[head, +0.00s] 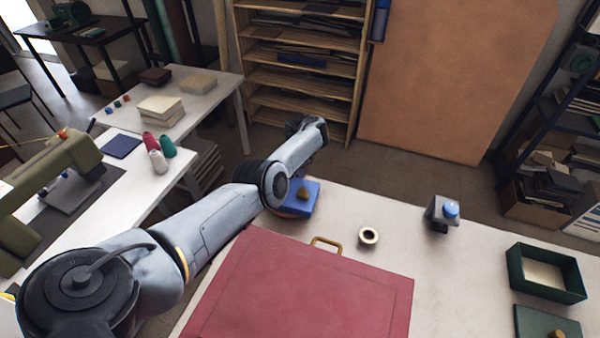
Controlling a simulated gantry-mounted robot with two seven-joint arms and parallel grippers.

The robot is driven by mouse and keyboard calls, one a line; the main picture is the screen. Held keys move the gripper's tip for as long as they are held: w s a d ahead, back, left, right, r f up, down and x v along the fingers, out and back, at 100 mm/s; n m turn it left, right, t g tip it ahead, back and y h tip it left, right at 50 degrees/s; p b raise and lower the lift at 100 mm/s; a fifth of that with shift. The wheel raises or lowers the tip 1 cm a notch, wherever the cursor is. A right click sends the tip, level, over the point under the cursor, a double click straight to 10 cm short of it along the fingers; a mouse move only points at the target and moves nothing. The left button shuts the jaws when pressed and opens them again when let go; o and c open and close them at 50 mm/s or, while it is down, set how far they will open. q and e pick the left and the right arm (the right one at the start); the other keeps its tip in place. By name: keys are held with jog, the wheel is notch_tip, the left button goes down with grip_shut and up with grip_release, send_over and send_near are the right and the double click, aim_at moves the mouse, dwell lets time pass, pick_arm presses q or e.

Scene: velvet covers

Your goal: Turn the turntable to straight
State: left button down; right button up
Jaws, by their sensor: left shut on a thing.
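I cannot tell for certain which thing is the turntable. A blue square piece with a brass knob (303,195) lies at the table's far left, partly covered by my left arm. A grey block with a blue round top (440,212) stands near the far edge. My left gripper (297,126) is at the end of the arm, past the blue piece. It is small, dark and largely hidden by the wrist. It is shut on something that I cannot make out. My right gripper is out of view.
A large red case (300,290) with a brass handle fills the table's near left. A green open box (546,274) and a green lid (545,322) are at the right. The pale table is clear between case and box. A wooden shelf (300,75) stands behind.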

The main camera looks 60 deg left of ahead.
pick_arm(q)
jog(key=shift+a, duration=0.1)
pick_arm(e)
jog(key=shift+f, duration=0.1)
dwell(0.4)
pick_arm(q)
jog(key=c, duration=1.2)
grip_release()
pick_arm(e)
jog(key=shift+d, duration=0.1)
pick_arm(q)
jog(key=shift+r, duration=0.1)
jog(key=shift+r+p, duration=1.15)
jog(key=shift+r, duration=4.15)
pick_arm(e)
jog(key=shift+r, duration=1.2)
